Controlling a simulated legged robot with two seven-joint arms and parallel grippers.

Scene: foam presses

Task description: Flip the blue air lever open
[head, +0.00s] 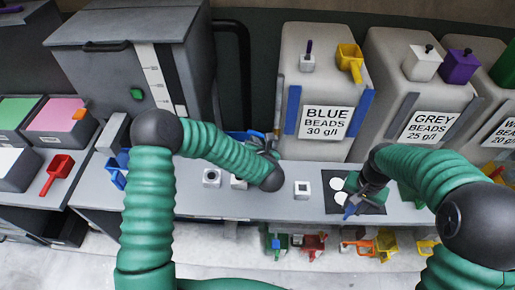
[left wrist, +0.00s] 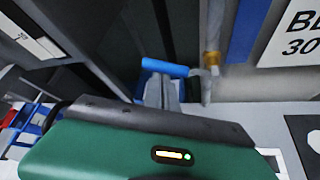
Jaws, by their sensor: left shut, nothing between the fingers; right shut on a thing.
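The blue air lever (left wrist: 165,68) shows in the left wrist view as a short blue bar, just beyond the fingertips of my left gripper (left wrist: 161,92). The fingers are shut with nothing between them. They look close to the lever; I cannot tell whether they touch it. A brass fitting and pipe (left wrist: 212,55) stand just right of the lever. In the head view my left gripper (head: 266,143) is at the back of the bench, and its arm partly hides that spot. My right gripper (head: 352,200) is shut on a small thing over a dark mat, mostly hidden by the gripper.
The blue beads bin (head: 290,90) and grey beads bin (head: 385,90) stand behind the bench (head: 260,208). A grey press (head: 130,60) stands at the back left. Small white blocks (head: 302,189) sit on the bench. Several coloured scoops (head: 385,243) hang along its front edge.

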